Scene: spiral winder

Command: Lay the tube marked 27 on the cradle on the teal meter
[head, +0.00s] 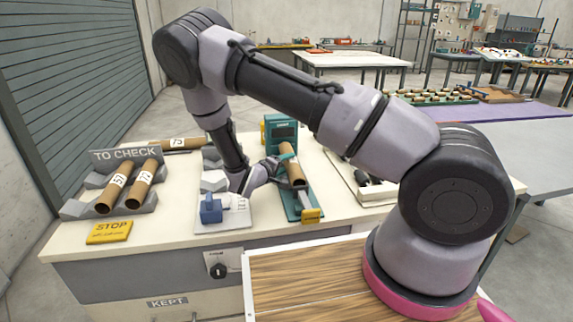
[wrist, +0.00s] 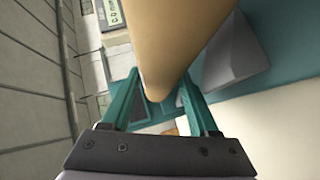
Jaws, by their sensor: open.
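The teal meter (head: 283,133) stands on the bench, with its base plate running toward the front. A brown cardboard tube (head: 294,173) lies along its cradle; no number shows on it, so I cannot tell if it is the tube marked 27. My gripper (head: 283,161) is at this tube from the left. In the wrist view my gripper (wrist: 162,100) is open, its teal fingers to either side of the tube (wrist: 175,40). A grey cradle block (wrist: 232,50) shows beside the tube. I cannot tell whether the fingers touch the tube.
Two numbered tubes lie on the grey TO CHECK rack (head: 97,182) at left. Another tube (head: 181,144) lies behind it. A yellow STOP sign (head: 109,232) is in front. A blue block on a pale device (head: 211,209) stands left of the meter. A tray (head: 367,188) lies right.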

